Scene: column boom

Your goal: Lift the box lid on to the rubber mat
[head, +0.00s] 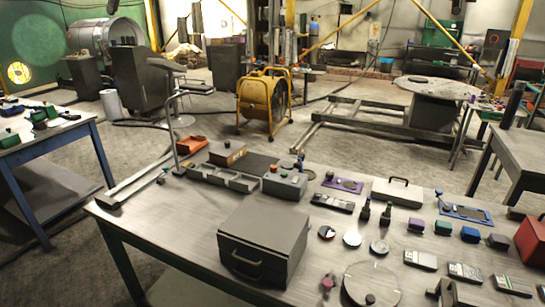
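A pale cream slab with a dark arched handle on top (397,193), which looks like the box lid, lies at the back right of the work table. A dark flat patch (258,163) behind the grey tray may be the rubber mat; the tray and a control box partly hide it. A dark grey box (264,242) with a front handle stands closed at the table's front middle. Neither of my grippers is in view.
The grey divided tray (222,178), a control box with buttons (285,183) and a brown box (228,153) crowd the back. Small coloured blocks, discs and meters fill the right. The table's left part (165,220) is clear. A red box (530,240) stands at the right edge.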

